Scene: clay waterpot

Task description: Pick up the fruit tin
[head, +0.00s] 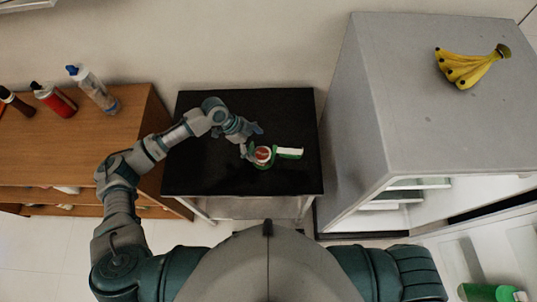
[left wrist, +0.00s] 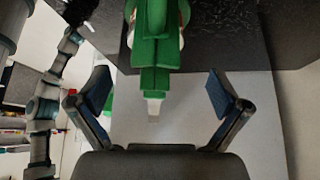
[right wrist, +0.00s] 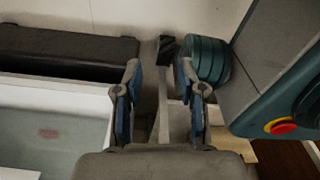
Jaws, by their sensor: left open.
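A small round red-and-white thing that looks like the fruit tin (head: 263,155) is on the black table, with green around its edge. A green and white long piece (head: 289,153) sticks out to its right; I cannot tell if it is separate. My left gripper (head: 252,140) is right by the tin's left and upper side. In the left wrist view a green piece (left wrist: 155,50) with a pale tip lies ahead between the open fingers (left wrist: 155,95), with red and white edges behind it. My right gripper (right wrist: 160,90) is open and empty, seen only in its wrist view.
The black table (head: 215,170) is otherwise clear. A wooden cabinet (head: 125,110) with several bottles stands left. A tall grey fridge (head: 410,110) stands close on the right with bananas (head: 468,67) on top and its door open. A green bottle (head: 490,293) lies in the door.

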